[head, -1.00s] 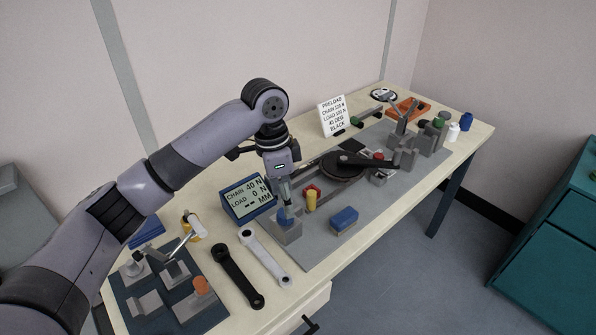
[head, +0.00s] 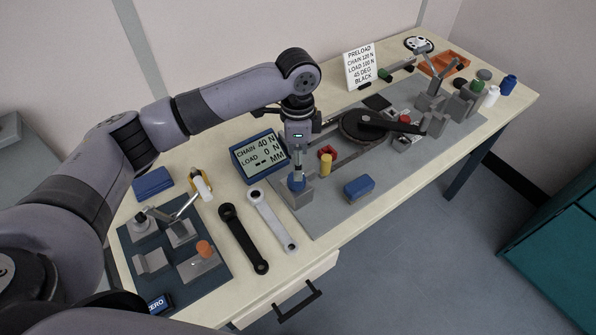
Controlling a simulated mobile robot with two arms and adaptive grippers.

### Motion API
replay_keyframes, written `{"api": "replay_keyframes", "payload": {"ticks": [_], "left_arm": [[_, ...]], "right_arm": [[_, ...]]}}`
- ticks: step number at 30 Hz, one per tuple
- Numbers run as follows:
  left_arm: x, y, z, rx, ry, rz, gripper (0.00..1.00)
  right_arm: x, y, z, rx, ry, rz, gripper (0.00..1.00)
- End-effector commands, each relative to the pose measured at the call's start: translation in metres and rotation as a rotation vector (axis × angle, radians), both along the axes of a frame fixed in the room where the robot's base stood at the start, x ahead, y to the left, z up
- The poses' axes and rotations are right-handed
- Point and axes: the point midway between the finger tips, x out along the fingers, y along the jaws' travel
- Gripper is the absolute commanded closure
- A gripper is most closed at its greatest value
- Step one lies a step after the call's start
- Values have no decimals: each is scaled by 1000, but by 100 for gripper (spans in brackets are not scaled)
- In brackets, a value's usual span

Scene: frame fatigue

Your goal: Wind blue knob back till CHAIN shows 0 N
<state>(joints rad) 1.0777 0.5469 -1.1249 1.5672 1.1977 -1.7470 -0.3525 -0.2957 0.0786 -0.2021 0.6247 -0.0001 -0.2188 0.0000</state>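The blue knob (head: 296,182) sits on a grey block (head: 302,197) at the front left of the grey plate. My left gripper (head: 297,172) points straight down at the knob from above, with its fingertips at the knob's top. Its fingers look close together, but their gap is too small to make out. The display (head: 260,156) just left of the gripper reads CHAIN 40 N and LOAD 0 N, with dashes before MM. My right gripper is not in view.
A blue block (head: 359,187) lies right of the knob, and a yellow cylinder (head: 325,165) stands behind it. A black crank arm (head: 242,238) and a silver one (head: 271,220) lie in front. A sign (head: 362,66) stands at the back. A dark tray (head: 215,265) holds fixtures at left.

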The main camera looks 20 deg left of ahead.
Motion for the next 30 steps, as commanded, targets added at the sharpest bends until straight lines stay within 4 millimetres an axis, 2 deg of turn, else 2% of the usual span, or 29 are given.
{"api": "replay_keyframes", "payload": {"ticks": [4, 9, 12, 16, 22, 30], "left_arm": [[-2, 0, -28, 0, 2, 2, 41], [-3, 0, -50, 1, 1, 2, 41], [-3, -1, -56, -1, -1, 1, 41], [-3, -1, -59, 0, -1, 0, 41], [-3, -1, -59, 0, -1, 1, 42], [-3, -1, -59, -1, -1, 1, 60]], "right_arm": [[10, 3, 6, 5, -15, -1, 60], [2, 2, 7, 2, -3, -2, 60], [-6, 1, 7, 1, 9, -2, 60], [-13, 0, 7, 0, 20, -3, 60], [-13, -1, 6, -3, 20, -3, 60], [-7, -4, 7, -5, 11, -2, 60]]}}
